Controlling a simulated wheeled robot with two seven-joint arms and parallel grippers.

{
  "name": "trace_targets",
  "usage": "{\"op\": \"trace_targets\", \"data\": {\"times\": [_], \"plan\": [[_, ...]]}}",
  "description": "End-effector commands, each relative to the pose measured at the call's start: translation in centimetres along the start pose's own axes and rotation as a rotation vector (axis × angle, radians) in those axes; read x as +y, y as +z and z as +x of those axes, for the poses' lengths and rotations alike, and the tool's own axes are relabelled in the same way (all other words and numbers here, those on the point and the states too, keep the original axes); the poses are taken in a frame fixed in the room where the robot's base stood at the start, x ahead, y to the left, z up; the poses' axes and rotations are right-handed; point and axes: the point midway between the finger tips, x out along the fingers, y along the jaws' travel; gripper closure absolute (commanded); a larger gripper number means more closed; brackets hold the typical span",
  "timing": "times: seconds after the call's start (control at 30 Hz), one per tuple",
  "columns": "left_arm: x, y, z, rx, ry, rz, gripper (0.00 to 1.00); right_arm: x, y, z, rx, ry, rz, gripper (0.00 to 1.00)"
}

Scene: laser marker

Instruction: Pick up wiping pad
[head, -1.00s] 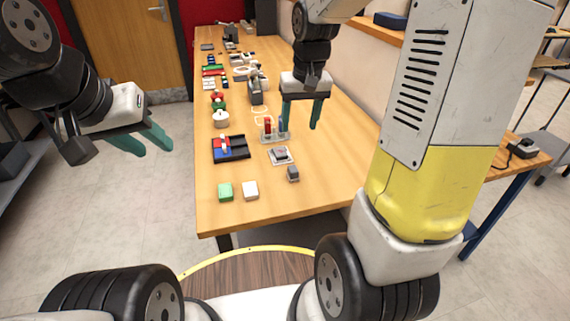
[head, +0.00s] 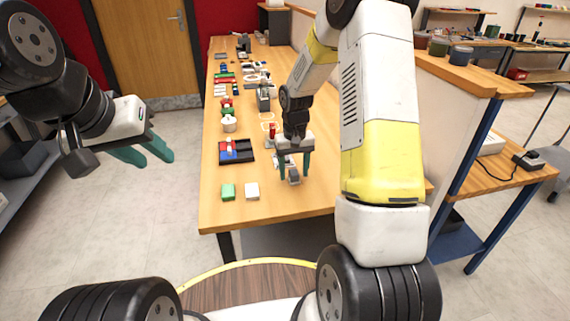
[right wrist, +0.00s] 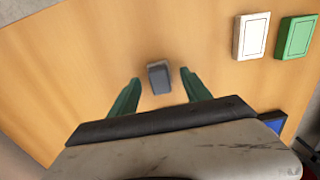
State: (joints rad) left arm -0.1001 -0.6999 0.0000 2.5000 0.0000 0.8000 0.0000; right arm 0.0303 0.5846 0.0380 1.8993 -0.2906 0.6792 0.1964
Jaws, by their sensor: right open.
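A small dark grey block (head: 294,176), which I take to be the wiping pad, lies on the wooden table near its right side. In the right wrist view the grey block (right wrist: 158,77) shows between the fingertips, with gaps on both sides. My right gripper (head: 295,174) is open and empty, pointing down over the block; its green fingers also show in the right wrist view (right wrist: 160,79). I cannot tell its exact height above the table. My left gripper (head: 155,156) is open and empty, off the table's left side.
A green block (head: 228,191) and a white block (head: 252,191) lie to the left of the grey block. A black tray (head: 246,156) with red and blue parts is behind them. Several small devices stand further back. The table's front (head: 270,216) is clear.

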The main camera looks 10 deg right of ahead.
Motion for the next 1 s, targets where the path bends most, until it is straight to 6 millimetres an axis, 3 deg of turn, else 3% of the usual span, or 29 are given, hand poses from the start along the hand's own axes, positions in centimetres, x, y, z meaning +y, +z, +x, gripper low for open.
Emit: {"op": "trace_targets", "data": {"times": [0.1, 0.37, 0.63, 1.0], "plan": [[0.0, 0.0, 0.0, 0.0, 0.0, 0.0, 0.64, 0.0, 0.06, 1.09, -0.001, 0.0, 0.0, 0.44], [0.0, 0.0, 0.0, 0.0, 0.0, 0.0, 0.64, 0.01, 0.03, 1.21, 0.0, 0.0, 0.0, 0.46], [0.0, 0.0, -0.01, 0.0, 0.0, 0.0, 0.64, 0.0, 0.04, 1.19, 0.0, 0.0, 0.0, 0.99], [0.0, 0.0, -0.01, 0.0, 0.0, 0.0, 0.64, 0.0, 0.01, 0.93, 0.001, 0.0, 0.0, 1.0]]}}
